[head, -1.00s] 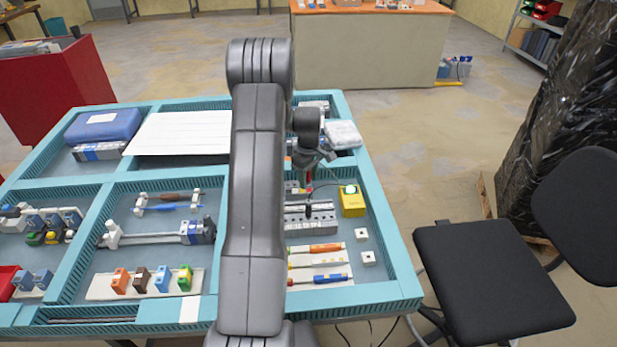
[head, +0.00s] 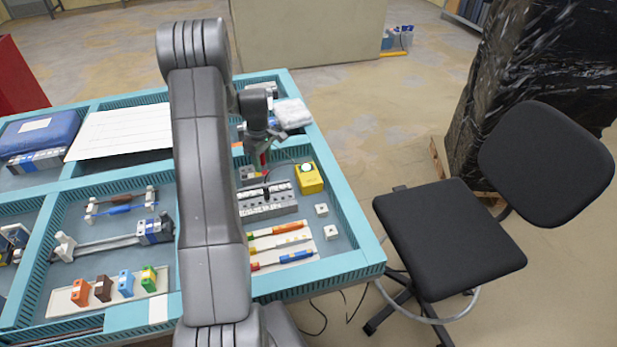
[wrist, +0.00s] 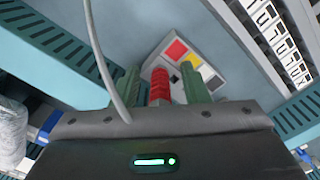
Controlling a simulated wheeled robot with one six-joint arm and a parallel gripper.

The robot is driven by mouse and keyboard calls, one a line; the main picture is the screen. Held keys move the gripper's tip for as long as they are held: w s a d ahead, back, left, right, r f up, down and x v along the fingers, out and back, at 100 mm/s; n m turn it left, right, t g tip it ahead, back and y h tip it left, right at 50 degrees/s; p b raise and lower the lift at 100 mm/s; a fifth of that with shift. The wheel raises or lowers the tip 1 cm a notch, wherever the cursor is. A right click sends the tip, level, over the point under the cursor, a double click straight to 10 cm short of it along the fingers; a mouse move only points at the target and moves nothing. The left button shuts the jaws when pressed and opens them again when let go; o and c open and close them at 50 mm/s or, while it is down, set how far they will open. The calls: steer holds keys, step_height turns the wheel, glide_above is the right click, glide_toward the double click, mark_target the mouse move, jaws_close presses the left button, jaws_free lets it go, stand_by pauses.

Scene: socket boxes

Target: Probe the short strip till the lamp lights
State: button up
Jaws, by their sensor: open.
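My gripper (wrist: 160,88) is open, with its two green fingers on either side of a red probe handle (wrist: 160,85); gaps show on both sides. A grey cable runs up from near the handle in the wrist view. In the head view my gripper (head: 263,152) hangs over the back of the right compartment. A short grey strip (head: 247,174) is partly hidden behind my arm. A longer grey strip (head: 268,203) lies in front of it, with a dark upright piece on it. The yellow lamp box (head: 309,180) stands to their right; its pale lamp does not clearly look lit.
A grey block with red, yellow and white patches (wrist: 185,65) lies beyond the fingers. Screwdrivers on a white card (head: 282,246) and two small white sockets (head: 331,232) lie in front. The blue tray rim (head: 365,262) borders them. A black chair (head: 450,240) stands at right.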

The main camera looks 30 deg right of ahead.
jaws_close()
steer(key=shift+r, duration=0.1)
steer(key=shift+r+p, duration=0.75)
steer(key=shift+r, duration=0.9)
